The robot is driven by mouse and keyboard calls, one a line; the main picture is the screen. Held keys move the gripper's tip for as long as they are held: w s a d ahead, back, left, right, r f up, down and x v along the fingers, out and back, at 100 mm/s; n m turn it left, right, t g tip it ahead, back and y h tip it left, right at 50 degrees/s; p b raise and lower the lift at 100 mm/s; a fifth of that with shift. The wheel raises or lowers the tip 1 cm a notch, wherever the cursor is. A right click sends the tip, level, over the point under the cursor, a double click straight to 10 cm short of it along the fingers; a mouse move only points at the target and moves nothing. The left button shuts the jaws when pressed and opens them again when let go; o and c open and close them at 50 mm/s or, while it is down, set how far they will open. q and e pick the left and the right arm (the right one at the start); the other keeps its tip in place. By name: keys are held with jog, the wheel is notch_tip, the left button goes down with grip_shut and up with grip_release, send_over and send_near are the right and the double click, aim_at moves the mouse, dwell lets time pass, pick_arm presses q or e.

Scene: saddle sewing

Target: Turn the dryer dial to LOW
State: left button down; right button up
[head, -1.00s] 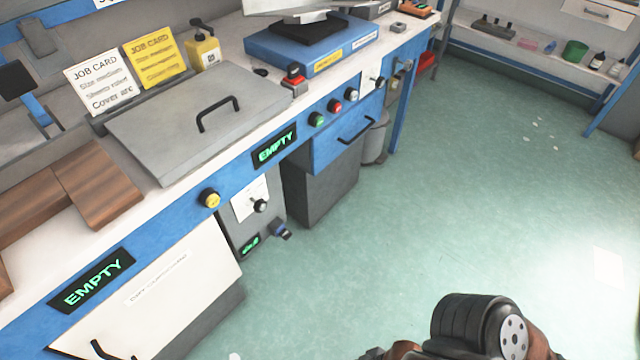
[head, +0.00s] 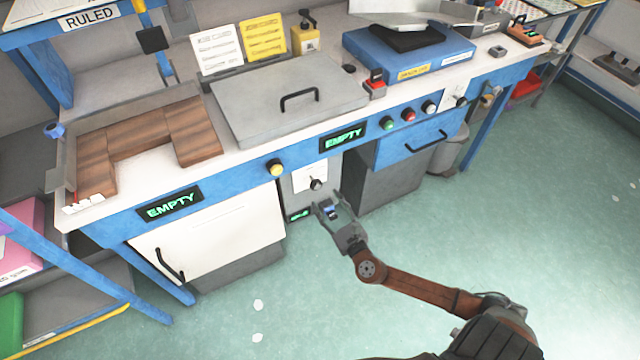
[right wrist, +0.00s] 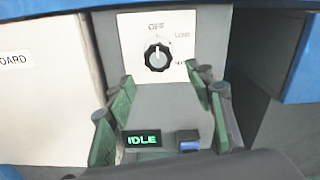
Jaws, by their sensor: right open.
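The dryer dial (head: 316,184) is a dark round knob with a pale pointer on a white plate, on the grey panel under the bench. In the right wrist view the dial (right wrist: 157,58) has its pointer up toward OFF, with another label to its upper right and one cut off at the right. My right gripper (head: 328,206) is just in front of and below the dial, apart from it. In the wrist view its fingers (right wrist: 160,95) are spread and empty, one on each side below the dial. My left gripper is not in view.
A green IDLE display (right wrist: 141,138) and a blue-topped switch (right wrist: 188,141) sit below the dial. A white door (head: 210,245) stands left of the panel, and a dark grey cabinet (head: 385,185) right. A yellow button (head: 275,169) is on the blue rail above.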

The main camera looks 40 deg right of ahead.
aim_at(317, 188)
jog(key=w, duration=0.2)
jog(key=w+b, duration=0.1)
jog(key=shift+d+r+n, duration=0.25)
jog(key=shift+n, duration=0.15)
jog(key=b+x, duration=0.1)
jog(key=x, duration=0.2)
jog(key=shift+w+d, duration=0.1)
jog(key=shift+w, duration=0.25)
jog(key=shift+w+d+r, duration=0.1)
jog(key=shift+w+d, duration=0.05)
jog(key=shift+w, duration=0.55)
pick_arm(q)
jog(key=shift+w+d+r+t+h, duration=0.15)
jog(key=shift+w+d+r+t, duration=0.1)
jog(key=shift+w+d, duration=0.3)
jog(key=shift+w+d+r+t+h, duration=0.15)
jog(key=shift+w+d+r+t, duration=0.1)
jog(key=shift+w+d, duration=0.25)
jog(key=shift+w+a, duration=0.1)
pick_arm(e)
jog(key=shift+c, duration=0.5)
jog(key=c, duration=1.1)
